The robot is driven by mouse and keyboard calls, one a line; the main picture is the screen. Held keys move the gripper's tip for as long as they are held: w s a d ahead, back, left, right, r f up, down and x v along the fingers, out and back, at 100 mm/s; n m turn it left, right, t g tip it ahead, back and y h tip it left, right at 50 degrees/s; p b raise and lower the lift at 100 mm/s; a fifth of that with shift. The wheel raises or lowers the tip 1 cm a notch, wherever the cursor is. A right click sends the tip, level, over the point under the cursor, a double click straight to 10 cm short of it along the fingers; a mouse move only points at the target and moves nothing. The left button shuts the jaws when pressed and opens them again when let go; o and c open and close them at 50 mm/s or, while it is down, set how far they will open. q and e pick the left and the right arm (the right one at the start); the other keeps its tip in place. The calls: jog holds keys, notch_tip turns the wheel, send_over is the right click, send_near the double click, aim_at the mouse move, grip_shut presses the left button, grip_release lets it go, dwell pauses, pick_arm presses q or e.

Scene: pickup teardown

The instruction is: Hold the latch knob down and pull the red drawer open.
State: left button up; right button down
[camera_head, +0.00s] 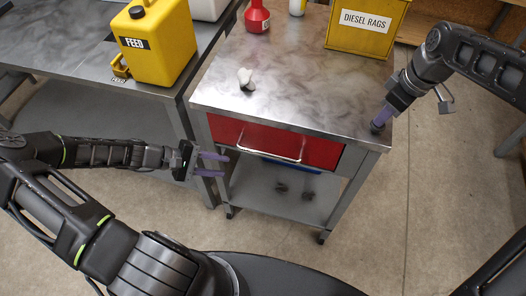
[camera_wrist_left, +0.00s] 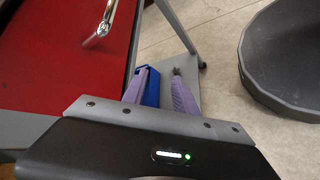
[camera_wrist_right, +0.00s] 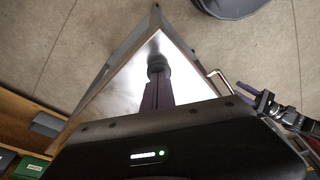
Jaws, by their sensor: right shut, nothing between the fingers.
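The red drawer (camera_head: 318,150) sits under the metal top of the cart and looks shut. Its silver bar handle (camera_head: 270,155) runs across the front; part of it shows in the left wrist view (camera_wrist_left: 104,22). The dark latch knob (camera_head: 376,127) is at the cart top's near right corner. My right gripper (camera_head: 382,117) is shut and empty, its fingertips at the knob, seemingly touching it from above; the knob also shows in the right wrist view (camera_wrist_right: 157,64). Whether the knob is pressed down I cannot tell. My left gripper (camera_head: 226,165) is open and empty, left of the handle and apart from it.
On the cart top stand a yellow rag box (camera_head: 368,22), a red bottle (camera_head: 257,17) and a crumpled white item (camera_head: 246,79). A yellow feed can (camera_head: 155,45) stands on the left bench. Floor before the cart is clear.

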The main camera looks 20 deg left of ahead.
aim_at(263, 152)
pick_arm(q)
notch_tip(263, 152, up, 10)
jog(key=d+m+h, duration=0.2)
jog(key=h, duration=0.2)
jog(key=shift+m+h, duration=0.3)
jog(key=shift+h, duration=0.1)
jog(key=shift+f, duration=0.1)
jog(key=x, duration=1.2)
jog(key=shift+s+f, duration=0.15)
jog(key=shift+c, duration=0.5)
grip_shut()
